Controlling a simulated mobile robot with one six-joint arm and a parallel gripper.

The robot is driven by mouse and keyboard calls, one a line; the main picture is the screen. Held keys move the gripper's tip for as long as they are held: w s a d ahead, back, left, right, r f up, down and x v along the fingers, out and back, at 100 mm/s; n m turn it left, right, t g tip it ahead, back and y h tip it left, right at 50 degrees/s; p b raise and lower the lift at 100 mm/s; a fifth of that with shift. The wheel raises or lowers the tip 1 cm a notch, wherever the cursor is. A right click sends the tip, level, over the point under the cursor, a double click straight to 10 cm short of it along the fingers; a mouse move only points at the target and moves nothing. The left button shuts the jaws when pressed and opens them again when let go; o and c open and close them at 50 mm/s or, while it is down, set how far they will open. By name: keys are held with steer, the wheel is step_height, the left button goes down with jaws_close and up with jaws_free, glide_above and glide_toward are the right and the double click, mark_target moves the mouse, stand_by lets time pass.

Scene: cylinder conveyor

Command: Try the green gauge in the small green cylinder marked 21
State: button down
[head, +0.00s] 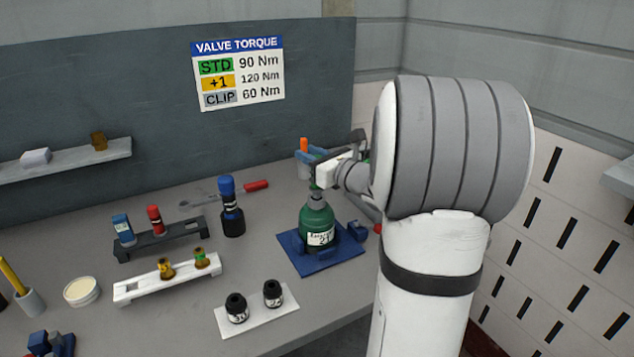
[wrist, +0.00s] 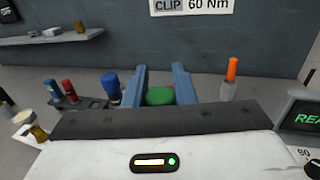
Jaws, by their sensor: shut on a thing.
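The small green cylinder (head: 318,226) stands upright on a blue base plate (head: 292,256), its white label reading 21. My gripper (head: 318,172) is directly above the cylinder's neck. In the wrist view its two blue fingers (wrist: 159,88) stand on either side of a round green top (wrist: 160,96), which I take as the green gauge. The gauge shows as a small green piece (head: 315,187) under the gripper in the head view, right at the grey neck. My gripper is shut on it. I cannot tell how deep the gauge sits in the neck.
A white rack (head: 130,290) holds gold pieces, one green-topped. A dark rack (head: 135,250) holds blue and red pieces. A blue-topped bottle (head: 231,205) stands left of the cylinder. A white plate (head: 270,313) with two black pieces lies in front. An orange-topped item (wrist: 231,78) stands behind right.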

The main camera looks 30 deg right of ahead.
steer(key=shift+r+p, duration=1.45)
steer(key=shift+r, duration=1.1)
